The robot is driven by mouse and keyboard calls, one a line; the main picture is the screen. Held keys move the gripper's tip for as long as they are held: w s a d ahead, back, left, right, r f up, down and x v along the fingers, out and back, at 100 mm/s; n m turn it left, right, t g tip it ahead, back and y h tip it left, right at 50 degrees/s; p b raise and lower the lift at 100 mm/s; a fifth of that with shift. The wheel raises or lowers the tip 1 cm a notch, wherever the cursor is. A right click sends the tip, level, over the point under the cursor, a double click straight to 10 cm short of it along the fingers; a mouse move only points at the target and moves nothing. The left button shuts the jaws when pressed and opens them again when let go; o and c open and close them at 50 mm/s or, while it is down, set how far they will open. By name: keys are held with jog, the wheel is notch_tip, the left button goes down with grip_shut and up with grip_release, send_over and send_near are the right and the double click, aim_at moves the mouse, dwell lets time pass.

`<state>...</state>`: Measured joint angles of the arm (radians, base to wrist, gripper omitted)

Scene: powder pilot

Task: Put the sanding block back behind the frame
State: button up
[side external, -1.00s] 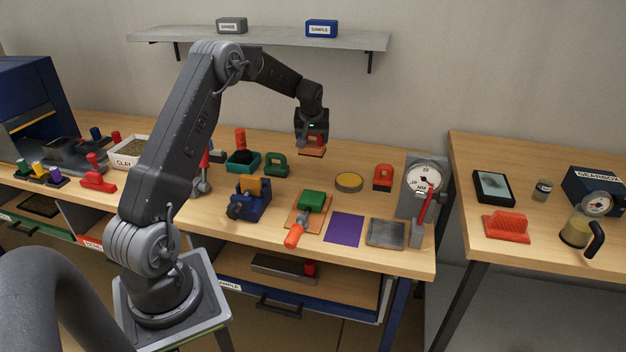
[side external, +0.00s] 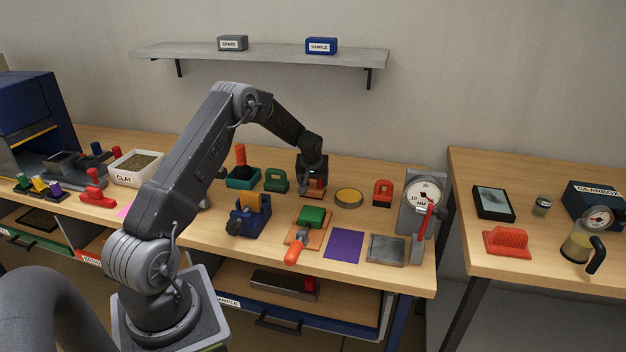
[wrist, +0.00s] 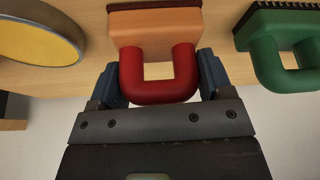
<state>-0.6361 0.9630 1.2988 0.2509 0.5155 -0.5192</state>
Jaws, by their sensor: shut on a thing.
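The sanding block is an orange-tan block with a red U-shaped handle, seen in the side view (side external: 314,194) and the wrist view (wrist: 155,25). My gripper (side external: 313,181) is shut on the red handle. In the wrist view my gripper's blue fingers (wrist: 160,80) stand on either side of the handle. The block is low at the back of the bench, between the green-handled brush (side external: 276,180) and the yellow round disc (side external: 349,198). I cannot tell whether it touches the wood. I cannot tell which thing is the frame.
A teal tray (side external: 243,183) stands left of the green-handled brush. A red U-shaped piece (side external: 383,193) and a dial gauge (side external: 423,197) stand to the right. In front are a blue clamp (side external: 250,221), a green block (side external: 311,216) and a purple sheet (side external: 345,246). The shelf (side external: 260,53) is above.

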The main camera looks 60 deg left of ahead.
jog(key=o, duration=1.4)
jog(key=shift+f, duration=0.1)
jog(key=v, duration=1.2)
jog(key=s+d+r+m+t+h, duration=0.1)
jog(key=s+d+r+m, duration=0.25)
jog(key=d+r, duration=0.5)
jog(key=s+d+r+m+t, duration=0.15)
jog(key=s+d+r, duration=0.4)
jog(key=d, duration=0.65)
jog(key=s+d+m+h, duration=0.1)
jog(key=s+d+m, duration=0.1)
jog(key=s+d, duration=0.2)
jog(key=s+d+r+m+h, duration=0.1)
jog(key=s+d+m, duration=0.1)
jog(key=s+d, duration=0.3)
jog(key=s+d+m, duration=0.2)
jog(key=s+d, duration=0.3)
jog(key=s, duration=0.3)
jog(key=shift+s+r+t+h, duration=0.25)
jog(key=shift+s+h, duration=0.1)
jog(key=shift+h, duration=0.05)
